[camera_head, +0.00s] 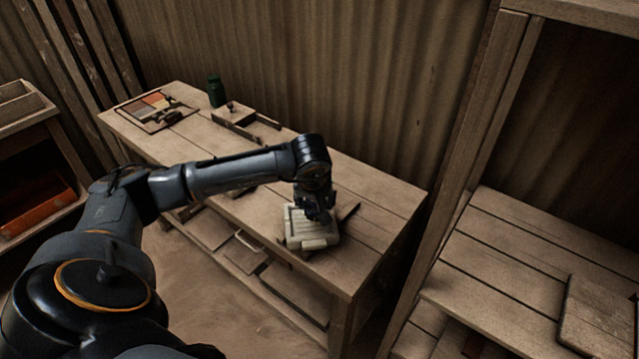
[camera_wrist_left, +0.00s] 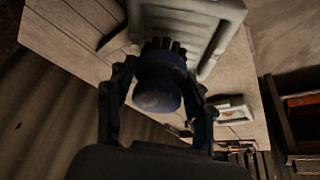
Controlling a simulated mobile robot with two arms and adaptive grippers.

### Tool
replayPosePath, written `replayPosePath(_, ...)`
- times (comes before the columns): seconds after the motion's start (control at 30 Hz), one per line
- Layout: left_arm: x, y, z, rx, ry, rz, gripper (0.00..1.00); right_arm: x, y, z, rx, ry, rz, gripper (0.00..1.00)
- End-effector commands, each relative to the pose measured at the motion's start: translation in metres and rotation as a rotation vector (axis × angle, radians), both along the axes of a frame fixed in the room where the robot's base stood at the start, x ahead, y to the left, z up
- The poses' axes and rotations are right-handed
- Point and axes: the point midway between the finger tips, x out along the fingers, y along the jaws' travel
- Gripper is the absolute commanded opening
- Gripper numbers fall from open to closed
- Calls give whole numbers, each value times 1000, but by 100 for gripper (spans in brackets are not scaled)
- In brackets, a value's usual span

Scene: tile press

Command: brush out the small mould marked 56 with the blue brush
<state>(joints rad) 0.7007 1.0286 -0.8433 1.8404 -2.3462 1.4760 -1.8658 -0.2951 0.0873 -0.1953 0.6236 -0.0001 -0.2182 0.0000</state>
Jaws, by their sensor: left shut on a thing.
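My left gripper (camera_head: 316,212) is over the pale, square mould (camera_head: 302,236) near the bench's right front. In the left wrist view its fingers (camera_wrist_left: 158,95) are shut on the blue brush (camera_wrist_left: 158,84), whose rounded blue handle faces the camera. The dark bristles point to the pale mould (camera_wrist_left: 228,22), at its edge in this view. I cannot tell whether they touch it. The mould has a raised rim and a ridged inside. No number can be read on it. The right gripper is not in view.
The wooden bench (camera_head: 385,205) is clear to the right. A dark stick (camera_head: 348,212) lies beside the mould. A green jar (camera_head: 216,91), a wooden box (camera_head: 233,112) and a tray of coloured pieces (camera_head: 135,112) stand at the back left. A shelf unit (camera_head: 520,255) stands at right.

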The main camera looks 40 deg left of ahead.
Motion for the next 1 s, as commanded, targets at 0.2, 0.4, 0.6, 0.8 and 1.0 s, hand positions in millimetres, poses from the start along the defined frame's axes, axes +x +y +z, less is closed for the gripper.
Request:
replayPosePath(0.2, -1, 6, 23, 2, -1, 9, 28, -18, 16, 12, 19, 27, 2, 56)
replayPosePath(0.4, -1, 11, 40, 0, -1, 16, 28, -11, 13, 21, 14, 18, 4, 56)
replayPosePath(0.6, -2, 12, 45, 1, 0, 20, 28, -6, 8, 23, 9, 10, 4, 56)
replayPosePath(0.8, -2, 12, 44, 0, -1, 19, 28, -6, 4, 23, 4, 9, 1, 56)
replayPosePath(1.0, -2, 12, 44, 0, -1, 19, 28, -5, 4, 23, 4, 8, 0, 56)
